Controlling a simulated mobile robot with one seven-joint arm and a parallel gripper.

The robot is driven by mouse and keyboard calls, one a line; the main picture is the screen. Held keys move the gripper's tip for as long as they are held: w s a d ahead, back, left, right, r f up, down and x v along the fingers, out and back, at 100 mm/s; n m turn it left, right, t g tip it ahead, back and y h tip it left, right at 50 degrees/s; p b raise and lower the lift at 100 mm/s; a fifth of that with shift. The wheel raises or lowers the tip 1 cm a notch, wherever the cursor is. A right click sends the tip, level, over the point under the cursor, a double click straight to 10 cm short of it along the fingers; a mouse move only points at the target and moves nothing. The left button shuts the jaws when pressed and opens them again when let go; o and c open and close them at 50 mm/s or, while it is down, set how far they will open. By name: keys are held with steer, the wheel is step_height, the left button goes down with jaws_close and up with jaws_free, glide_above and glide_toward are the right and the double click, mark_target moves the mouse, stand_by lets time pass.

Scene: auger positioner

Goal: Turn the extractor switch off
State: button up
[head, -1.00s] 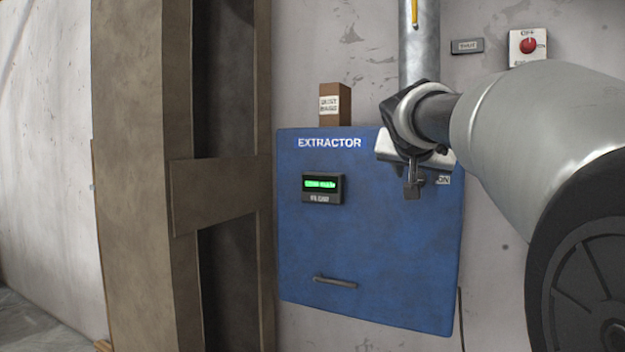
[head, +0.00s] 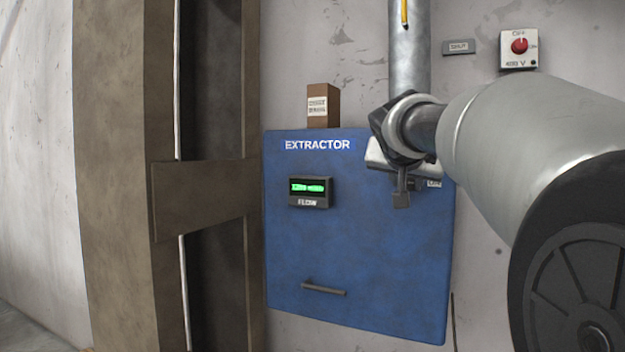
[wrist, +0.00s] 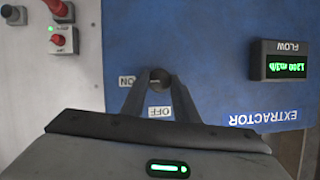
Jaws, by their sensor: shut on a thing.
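The blue extractor panel (head: 350,240) hangs on the wall, with the word EXTRACTOR at its top. My gripper (head: 401,195) is at the panel's upper right and hides the switch in the head view. In the wrist view, which is upside down, the switch (wrist: 159,79) is a dark round knob between my two fingertips (wrist: 160,86). The fingers are shut on it. An ON label (wrist: 127,81) is left of the knob and an OFF label (wrist: 159,112) is below it in that picture. I cannot tell which way the knob points.
A flow display (head: 310,192) glows green; it also shows in the wrist view (wrist: 284,62). A handle (head: 324,288) is low on the panel. A brown box (head: 323,104) sits on top. A red wall switch (head: 519,48) is at right. A metal pipe (head: 409,55) rises above.

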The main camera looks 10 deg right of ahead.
stand_by(0.4)
steer(key=n+h, duration=0.1)
steer(key=n+g, duration=0.1)
steer(key=n, duration=0.1)
steer(key=shift+w+a+h, duration=0.2)
steer(key=shift+a+h, duration=0.05)
steer(key=shift+h, duration=0.15)
steer(key=n+g+h+b, duration=0.1)
steer(key=n+h, duration=0.1)
steer(key=n, duration=0.1)
steer(key=shift+a+f, duration=0.1)
steer(key=shift+f, duration=0.05)
steer(key=shift+w+f+n+h+b, duration=0.1)
steer(key=shift+n+h+b, duration=0.4)
steer(key=shift+n+h, duration=0.85)
steer(key=shift+f+n+h+b, duration=0.1)
steer(key=shift+n+h+b, duration=0.4)
steer(key=shift+n, duration=1.55)
steer(key=shift+g, duration=0.4)
steer(key=o, duration=1)
